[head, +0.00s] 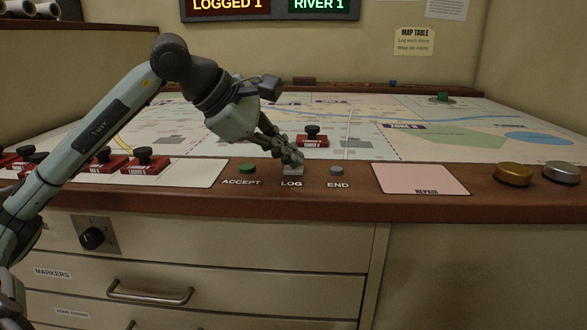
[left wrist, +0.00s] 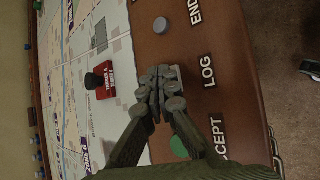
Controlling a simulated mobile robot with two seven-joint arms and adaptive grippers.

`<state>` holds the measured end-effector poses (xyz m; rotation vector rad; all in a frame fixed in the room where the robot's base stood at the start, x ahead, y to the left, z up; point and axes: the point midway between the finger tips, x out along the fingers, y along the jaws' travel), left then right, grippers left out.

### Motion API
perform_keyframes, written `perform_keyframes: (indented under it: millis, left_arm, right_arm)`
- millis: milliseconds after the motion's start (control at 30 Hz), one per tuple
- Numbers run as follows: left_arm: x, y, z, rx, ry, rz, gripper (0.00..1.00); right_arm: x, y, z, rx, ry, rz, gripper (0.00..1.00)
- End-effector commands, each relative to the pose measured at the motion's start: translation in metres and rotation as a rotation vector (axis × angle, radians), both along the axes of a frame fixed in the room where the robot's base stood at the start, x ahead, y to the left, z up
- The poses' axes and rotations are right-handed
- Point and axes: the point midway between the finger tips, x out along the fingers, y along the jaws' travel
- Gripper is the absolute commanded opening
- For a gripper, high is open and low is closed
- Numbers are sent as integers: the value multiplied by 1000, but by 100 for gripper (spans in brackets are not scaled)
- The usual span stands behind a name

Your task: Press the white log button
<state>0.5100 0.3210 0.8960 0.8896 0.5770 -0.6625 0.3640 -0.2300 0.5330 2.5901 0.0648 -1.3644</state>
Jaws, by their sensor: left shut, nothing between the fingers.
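The white log button (head: 293,172) sits on the wooden front rail of the console above the word LOG, between the green accept button (head: 247,168) and the grey end button (head: 337,170). My left gripper (head: 292,160) is shut and empty, fingers pointing down at the log button. Its fingertips cover most of the button, and I cannot tell whether they touch it. In the left wrist view the shut fingertips (left wrist: 162,88) lie over the log button, with only a pale edge (left wrist: 176,73) showing beside them. My right gripper is not in view.
A red block with a black knob (head: 312,137) stands on the map just behind the buttons. Several similar red blocks (head: 143,160) stand at the left. A pink repair pad (head: 420,179), a gold disc (head: 513,174) and a silver disc (head: 562,172) are at the right.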

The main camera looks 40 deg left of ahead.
Motion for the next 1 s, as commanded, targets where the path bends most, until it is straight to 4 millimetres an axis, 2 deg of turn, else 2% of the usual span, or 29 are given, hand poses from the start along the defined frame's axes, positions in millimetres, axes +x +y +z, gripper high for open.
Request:
perform_keyframes:
  millis: [433, 800, 1000]
  left_arm:
    - [0, 0, -2, 0, 2, 0, 0]
    - [0, 0, 14, 1, 0, 1, 0]
    - [0, 0, 14, -1, 1, 0, 0]
  right_arm:
    - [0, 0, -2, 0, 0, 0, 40]
    - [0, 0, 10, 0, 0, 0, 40]
    - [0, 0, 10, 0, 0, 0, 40]
